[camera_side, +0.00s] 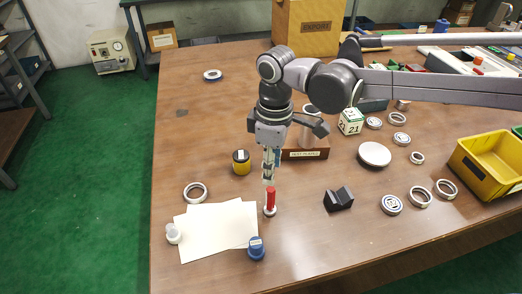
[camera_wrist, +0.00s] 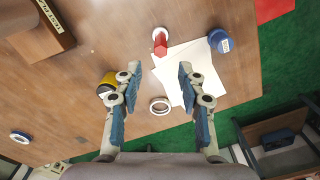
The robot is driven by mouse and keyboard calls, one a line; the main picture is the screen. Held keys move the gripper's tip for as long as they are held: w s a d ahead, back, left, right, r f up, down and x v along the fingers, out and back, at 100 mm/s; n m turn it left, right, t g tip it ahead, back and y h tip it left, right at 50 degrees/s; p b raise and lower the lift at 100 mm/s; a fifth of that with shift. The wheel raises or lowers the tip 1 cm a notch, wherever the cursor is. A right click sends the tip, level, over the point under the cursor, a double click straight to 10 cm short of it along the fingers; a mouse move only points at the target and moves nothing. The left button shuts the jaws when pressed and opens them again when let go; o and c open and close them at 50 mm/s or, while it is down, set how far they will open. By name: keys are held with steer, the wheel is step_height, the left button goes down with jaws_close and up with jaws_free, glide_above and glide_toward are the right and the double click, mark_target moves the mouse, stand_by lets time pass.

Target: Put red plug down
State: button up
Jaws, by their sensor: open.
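The red plug (camera_side: 270,197) stands upright on the wooden table with a white ring or base at its foot, at the right edge of the white paper sheets (camera_side: 214,226). In the wrist view the red plug (camera_wrist: 160,43) shows ahead of my fingertips, with a white rim. My gripper (camera_side: 269,181) points down just above the plug's top in the side view. In the wrist view my gripper (camera_wrist: 159,76) has its fingers spread with nothing between them. Whether the fingers touch the plug is not clear.
A blue-capped container (camera_side: 256,248) and a white container (camera_side: 173,233) stand by the papers. A metal ring (camera_side: 195,192) and a yellow pot (camera_side: 241,163) are nearby. A black block (camera_side: 339,199), several rings and a yellow bin (camera_side: 486,190) lie to the right.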

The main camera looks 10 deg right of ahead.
steer(key=s+d+r+m+t+y, duration=0.1)
steer(key=s+d+r+m+t, duration=0.2)
steer(key=d, duration=0.7)
steer(key=d+r+m, duration=0.3)
steer(key=d+r, duration=0.2)
steer(key=d, duration=0.6)
steer(key=s+d+f+m+t, duration=0.2)
steer(key=s+d+m, duration=0.1)
steer(key=s+d, duration=0.2)
steer(key=s+d+f+m+t+h, duration=0.1)
steer(key=s+d+f+m+t, duration=0.1)
steer(key=s+d, duration=0.4)
steer(key=shift+d+f+m, duration=0.25)
steer(key=shift+d+m, duration=0.25)
steer(key=shift+d, duration=0.7)
